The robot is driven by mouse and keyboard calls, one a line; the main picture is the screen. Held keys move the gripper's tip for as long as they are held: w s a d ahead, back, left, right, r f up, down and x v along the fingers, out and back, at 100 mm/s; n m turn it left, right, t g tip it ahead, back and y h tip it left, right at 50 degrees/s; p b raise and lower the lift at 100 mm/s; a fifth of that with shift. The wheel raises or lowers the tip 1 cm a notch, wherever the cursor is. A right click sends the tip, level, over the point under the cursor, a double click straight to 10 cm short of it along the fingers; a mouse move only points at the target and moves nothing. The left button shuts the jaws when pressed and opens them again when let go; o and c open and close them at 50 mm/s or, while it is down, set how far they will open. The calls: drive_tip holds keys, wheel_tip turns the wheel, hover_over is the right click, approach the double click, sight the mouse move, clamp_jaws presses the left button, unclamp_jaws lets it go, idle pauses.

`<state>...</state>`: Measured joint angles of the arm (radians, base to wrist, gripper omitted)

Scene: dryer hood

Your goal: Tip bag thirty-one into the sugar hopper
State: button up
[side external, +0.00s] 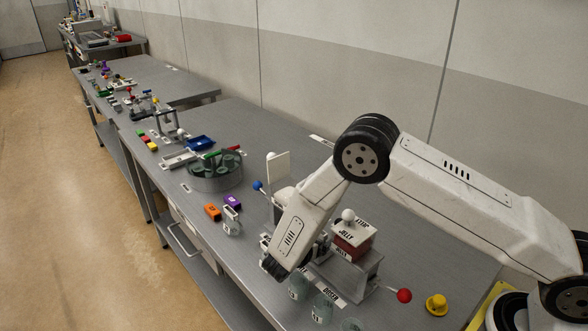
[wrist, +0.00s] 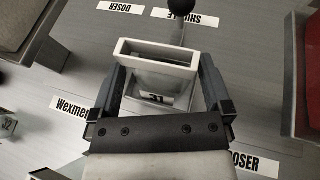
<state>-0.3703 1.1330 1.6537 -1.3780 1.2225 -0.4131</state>
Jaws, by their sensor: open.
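In the wrist view a white, open-topped rectangular container (wrist: 157,50) has a tag reading 31 on its lower front; I take it for bag thirty-one. My gripper (wrist: 165,80) is open, with one finger on either side of this container. I cannot tell whether either finger touches it. In the side view my gripper (side external: 275,268) is low over the bench front, and my arm hides what lies between its fingers. I cannot pick out the sugar hopper by any readable label.
A red and white box (side external: 353,238) sits on a grey machine to the right of my gripper. Glass jars (side external: 322,308) stand at the front edge. A red knob (side external: 404,295), a yellow knob (side external: 436,304) and a round jar rack (side external: 214,180) are on the bench.

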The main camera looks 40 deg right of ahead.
drive_tip(key=shift+w+d+f, duration=0.2)
drive_tip(key=shift+d+f, duration=0.05)
drive_tip(key=shift+d, duration=0.4)
drive_tip(key=c, duration=0.9)
drive_tip(key=shift+r, duration=0.2)
wheel_tip(320, 180, up, 18)
drive_tip(key=shift+f, duration=0.2)
idle(0.5)
